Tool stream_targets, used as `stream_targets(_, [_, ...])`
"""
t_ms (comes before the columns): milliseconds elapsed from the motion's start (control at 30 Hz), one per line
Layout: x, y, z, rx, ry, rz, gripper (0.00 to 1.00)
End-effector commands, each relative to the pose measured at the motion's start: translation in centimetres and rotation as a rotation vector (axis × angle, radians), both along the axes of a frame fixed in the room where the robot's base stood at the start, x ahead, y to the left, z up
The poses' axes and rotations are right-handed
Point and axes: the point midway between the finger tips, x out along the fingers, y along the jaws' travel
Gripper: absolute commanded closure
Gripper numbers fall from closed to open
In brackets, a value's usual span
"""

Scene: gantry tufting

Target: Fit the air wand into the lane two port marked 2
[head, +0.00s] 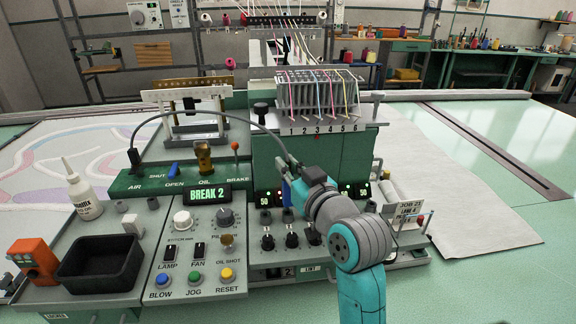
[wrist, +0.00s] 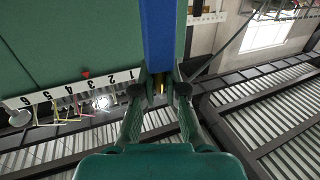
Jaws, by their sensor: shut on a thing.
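My gripper (wrist: 160,92) is shut on the air wand, a blue bar (wrist: 160,35) that runs up from between the fingers in the wrist view. A small brass-coloured part shows between the fingertips. In the head view my wrist hides most of the gripper, and a bit of the blue wand (head: 287,192) shows beside it. A dark hose (head: 205,112) arches from the AIR fitting to the wand. The white number strip (head: 345,127) on the green machine head carries 1 to 6; it shows inverted in the wrist view (wrist: 70,96). I cannot make out the port at 2.
Coloured yarns (head: 318,90) run over the machine head above the strip. The display (head: 207,194) reads BREAK 2. A job card (head: 408,208) stands right of my arm.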

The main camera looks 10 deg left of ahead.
Motion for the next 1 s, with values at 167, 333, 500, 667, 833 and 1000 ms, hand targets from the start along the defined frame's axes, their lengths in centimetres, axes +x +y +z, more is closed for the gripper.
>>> stream_targets(167, [-0.01, -0.01, 0.02, 0.000, 0.000, -0.003, 1.00])
stream_targets(333, [-0.01, -0.01, 0.02, 0.000, 0.000, -0.003, 1.00])
stream_targets(500, [0.00, -0.01, -0.04, 0.000, 0.000, -0.003, 1.00])
stream_targets(667, [0.01, -0.01, -0.26, 0.000, 0.000, -0.003, 1.00])
stream_targets(833, [0.00, -0.01, -0.58, 0.000, 0.000, -0.003, 1.00])
stream_targets(1000, [0.01, -0.01, -0.89, -0.001, 0.001, -0.003, 1.00])
